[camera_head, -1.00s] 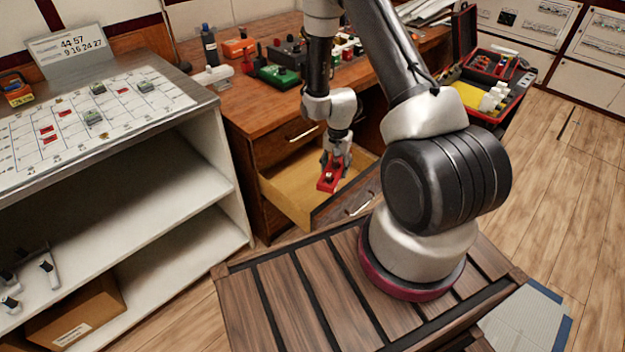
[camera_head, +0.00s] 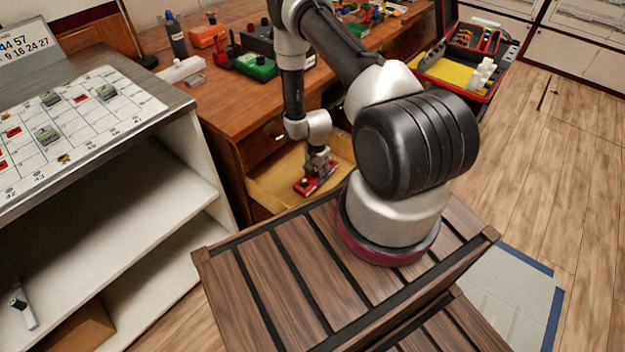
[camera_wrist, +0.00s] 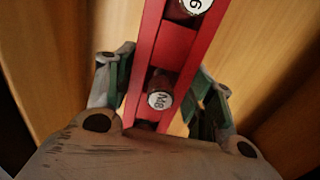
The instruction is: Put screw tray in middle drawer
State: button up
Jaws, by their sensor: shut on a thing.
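The red screw tray (camera_head: 318,181) is held in my gripper (camera_head: 317,172), inside the open wooden drawer (camera_head: 275,192) of the bench. In the wrist view the tray (camera_wrist: 176,45) runs lengthwise between the two fingers of my gripper (camera_wrist: 163,95), which are shut on its sides. It holds dark round pieces with white labels, one reading M8 (camera_wrist: 160,90). Pale wood of the drawer shows on both sides of the tray. I cannot tell whether the tray touches the drawer floor.
The bench top (camera_head: 215,100) above the drawer carries a green box (camera_head: 256,66), an orange box (camera_head: 207,36) and bottles. A metal-topped shelf unit (camera_head: 150,125) stands at the left. A red tool case (camera_head: 465,60) is open at the back right.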

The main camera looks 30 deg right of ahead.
jog(key=shift+f, duration=2.4)
jog(key=shift+f, duration=0.1)
jog(key=o, duration=1.2)
